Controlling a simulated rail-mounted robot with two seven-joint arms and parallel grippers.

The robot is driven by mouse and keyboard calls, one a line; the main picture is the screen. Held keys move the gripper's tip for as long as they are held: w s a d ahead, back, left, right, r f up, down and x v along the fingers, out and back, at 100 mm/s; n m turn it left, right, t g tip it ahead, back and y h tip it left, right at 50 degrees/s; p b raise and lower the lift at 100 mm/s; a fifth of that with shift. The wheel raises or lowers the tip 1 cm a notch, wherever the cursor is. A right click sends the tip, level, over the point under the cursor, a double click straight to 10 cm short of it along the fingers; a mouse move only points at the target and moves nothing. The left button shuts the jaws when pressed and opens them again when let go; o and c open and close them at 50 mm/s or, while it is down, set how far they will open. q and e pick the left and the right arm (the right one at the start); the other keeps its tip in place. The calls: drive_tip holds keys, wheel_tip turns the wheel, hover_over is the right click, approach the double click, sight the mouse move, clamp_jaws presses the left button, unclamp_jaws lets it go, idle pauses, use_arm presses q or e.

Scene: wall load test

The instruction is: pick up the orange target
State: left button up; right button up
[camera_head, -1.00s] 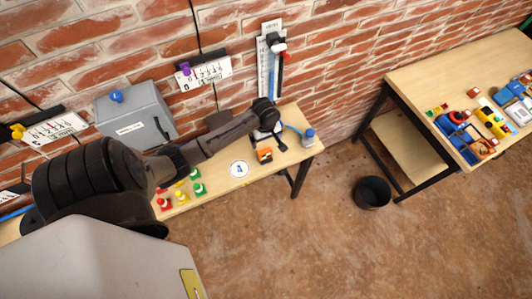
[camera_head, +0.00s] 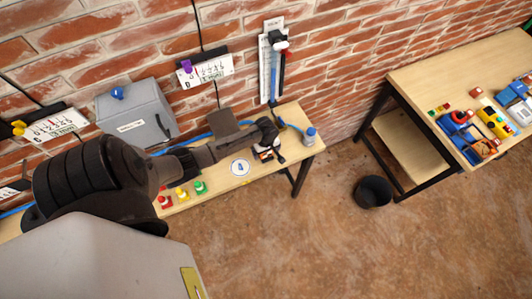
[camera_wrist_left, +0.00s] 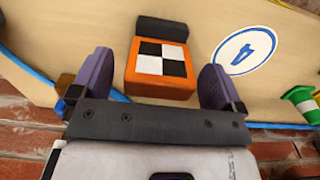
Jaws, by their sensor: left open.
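The orange target (camera_wrist_left: 159,91) is a small block with a black-and-white checker face, seen in the left wrist view between the two fingers of my left gripper (camera_wrist_left: 157,88). The fingers stand apart, one on each side, with a gap visible around the block. A dark block-shaped part (camera_wrist_left: 162,28) adjoins its far side. In the head view, my left gripper (camera_head: 268,152) is over the right end of the wall bench and mostly hides the target (camera_head: 265,155). My right gripper is not in either view.
A round label marked 4 (camera_head: 240,168) lies on the bench beside the target. A grey box (camera_head: 136,113) is behind. A black bucket (camera_head: 373,192) is on the floor.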

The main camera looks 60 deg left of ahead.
use_arm(q)
drive_tip(key=shift+f, duration=0.75)
drive_tip(key=c, duration=1.1)
drive_tip(key=shift+r, duration=0.1)
